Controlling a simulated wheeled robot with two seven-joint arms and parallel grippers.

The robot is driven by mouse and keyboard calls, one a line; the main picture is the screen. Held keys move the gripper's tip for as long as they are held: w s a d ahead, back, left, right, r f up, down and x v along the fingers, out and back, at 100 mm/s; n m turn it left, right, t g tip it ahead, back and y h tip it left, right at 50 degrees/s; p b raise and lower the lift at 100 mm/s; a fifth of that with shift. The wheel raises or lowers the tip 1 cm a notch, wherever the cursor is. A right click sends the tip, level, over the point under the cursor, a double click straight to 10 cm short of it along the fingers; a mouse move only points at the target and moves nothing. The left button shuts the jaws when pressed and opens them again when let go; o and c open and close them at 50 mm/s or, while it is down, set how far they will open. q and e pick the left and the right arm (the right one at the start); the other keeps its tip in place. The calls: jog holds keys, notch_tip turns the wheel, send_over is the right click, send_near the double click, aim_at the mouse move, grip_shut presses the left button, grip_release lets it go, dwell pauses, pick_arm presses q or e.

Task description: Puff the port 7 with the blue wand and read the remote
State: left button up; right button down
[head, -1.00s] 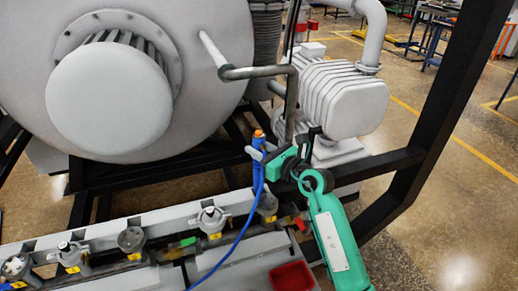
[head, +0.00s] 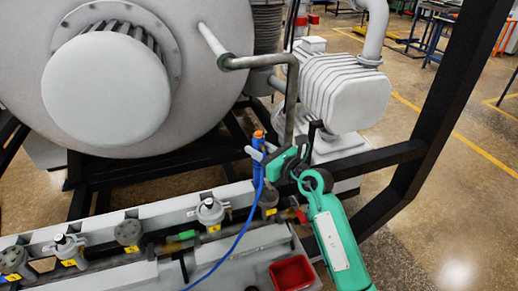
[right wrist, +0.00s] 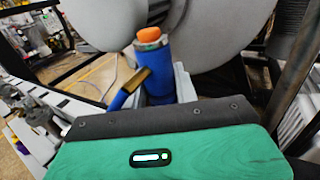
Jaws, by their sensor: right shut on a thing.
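The blue wand (head: 258,165) has an orange tip and stands roughly upright, with a blue hose trailing down to the lower left. My right gripper (head: 263,160), on the green and black arm, is shut on it. The wand also shows beyond the green housing in the right wrist view (right wrist: 157,75). Several grey ports sit along the manifold, including one left of the wand (head: 211,210) and one just beside it (head: 268,196). Their yellow tags are too small to read, so I cannot tell which is port 7. I cannot make out the remote. My left gripper is out of view.
The large grey furnace vessel (head: 106,90) stands behind the manifold. A grey ribbed pump (head: 345,95) and bent pipe stand behind the wand. A black frame post (head: 440,100) rises at right. A red tray (head: 292,272) sits at bottom centre. Open floor lies right.

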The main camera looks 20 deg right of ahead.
jog(key=shift+f, duration=0.2)
dwell(0.3)
jog(key=c, duration=1)
grip_release()
jog(key=b+v, duration=0.3)
jog(key=v, duration=1.1)
jog(key=shift+b, duration=0.3)
